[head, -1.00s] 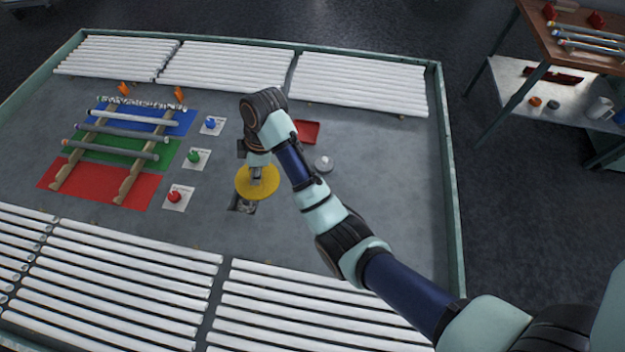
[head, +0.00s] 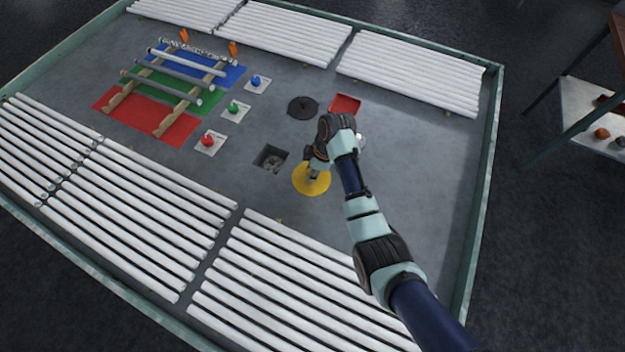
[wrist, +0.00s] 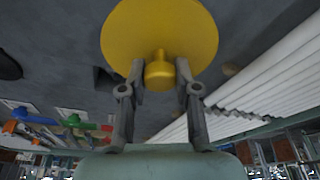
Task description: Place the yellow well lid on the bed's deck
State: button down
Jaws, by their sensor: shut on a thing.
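The yellow well lid (head: 309,187) is a round disc with a knob, to the right of the open square well (head: 271,159) in the grey deck (head: 410,165). My gripper (head: 315,174) is over the lid and shut on its knob. In the wrist view the lid (wrist: 160,28) faces the camera, and my gripper's fingers (wrist: 160,73) stand on both sides of its knob. Whether the lid touches the deck or hangs just above it, I cannot tell. The well looks uncovered, with something grey inside.
A black disc (head: 303,107) and a red tray (head: 345,104) lie behind my gripper. Rows of white tubes (head: 290,285) line the front and back. Red, green and blue knobs (head: 208,140) on white plates stand left, beside a tube rack (head: 178,90). Deck to the right is clear.

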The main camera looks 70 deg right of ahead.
aim_at(322, 178)
jog(key=shift+f+b, duration=0.65)
jog(key=shift+f, duration=1.9)
jog(key=shift+f, duration=0.2)
jog(key=c, duration=0.8)
grip_release()
jog(key=shift+c, duration=0.2)
jog(key=shift+r, duration=0.1)
jog(key=p+v, duration=0.3)
jog(key=v, duration=0.9)
jog(key=shift+r, duration=0.15)
jog(key=shift+s, duration=0.1)
